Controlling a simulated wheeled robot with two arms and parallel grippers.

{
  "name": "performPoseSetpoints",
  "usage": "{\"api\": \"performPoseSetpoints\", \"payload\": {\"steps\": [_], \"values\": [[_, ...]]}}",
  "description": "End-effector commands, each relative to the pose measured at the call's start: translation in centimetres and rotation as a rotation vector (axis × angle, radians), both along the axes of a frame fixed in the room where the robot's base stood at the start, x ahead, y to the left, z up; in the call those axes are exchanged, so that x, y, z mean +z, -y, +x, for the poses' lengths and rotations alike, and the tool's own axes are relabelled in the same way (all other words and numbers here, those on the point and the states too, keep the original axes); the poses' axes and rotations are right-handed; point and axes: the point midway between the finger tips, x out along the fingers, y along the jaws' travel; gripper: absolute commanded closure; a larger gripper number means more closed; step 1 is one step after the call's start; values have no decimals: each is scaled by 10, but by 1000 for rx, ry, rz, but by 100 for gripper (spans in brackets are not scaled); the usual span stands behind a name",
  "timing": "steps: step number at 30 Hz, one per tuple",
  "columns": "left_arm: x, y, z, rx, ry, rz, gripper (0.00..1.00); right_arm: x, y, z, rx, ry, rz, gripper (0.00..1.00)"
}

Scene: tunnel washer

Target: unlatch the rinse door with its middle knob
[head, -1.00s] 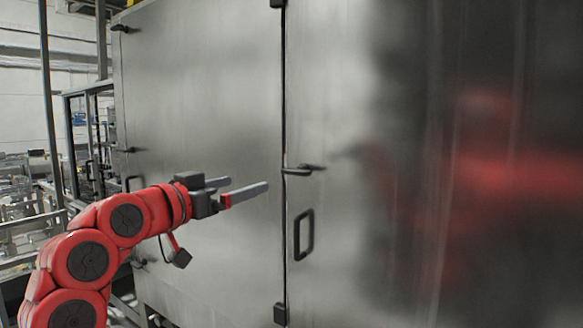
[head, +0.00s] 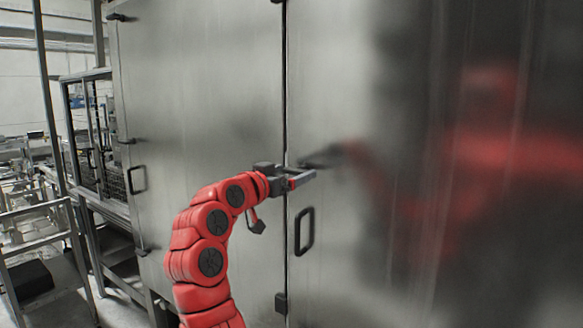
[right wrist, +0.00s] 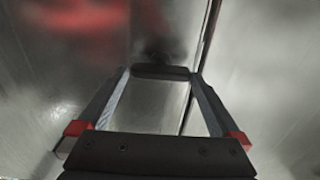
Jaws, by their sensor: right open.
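The washer's steel door panel (head: 400,230) fills the right of the head view. A dark vertical seam separates it from the left steel panel (head: 200,130). The dark middle knob, a short bar (right wrist: 160,72), shows in the right wrist view, lying across between the fingertips beside the seam. In the head view my gripper mostly hides it. My right gripper (head: 302,176) is open at the knob, and also shows in the right wrist view (right wrist: 160,82). I cannot tell whether its fingers touch the knob. My left gripper is not in view.
A black pull handle (head: 304,231) sits below my gripper on the right panel. Another black handle (head: 137,180) is on the left panel's far edge. A lower latch (head: 281,303) is on the seam. Metal frames and equipment stand at far left. Red reflections show on the steel.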

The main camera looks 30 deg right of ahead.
Motion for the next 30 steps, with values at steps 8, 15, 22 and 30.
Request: {"api": "performPoseSetpoints", "payload": {"steps": [8, 15, 22, 30], "values": [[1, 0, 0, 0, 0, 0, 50, 0, 2, 1, 1, 1, -1, 0], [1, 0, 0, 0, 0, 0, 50, 0, 2, 1, 1, 1, -1, 38], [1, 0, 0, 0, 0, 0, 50, 0, 2, 1, 1, 1, -2, 66], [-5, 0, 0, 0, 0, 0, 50, -1, 2, 1, 0, -46, -21, 66]]}}
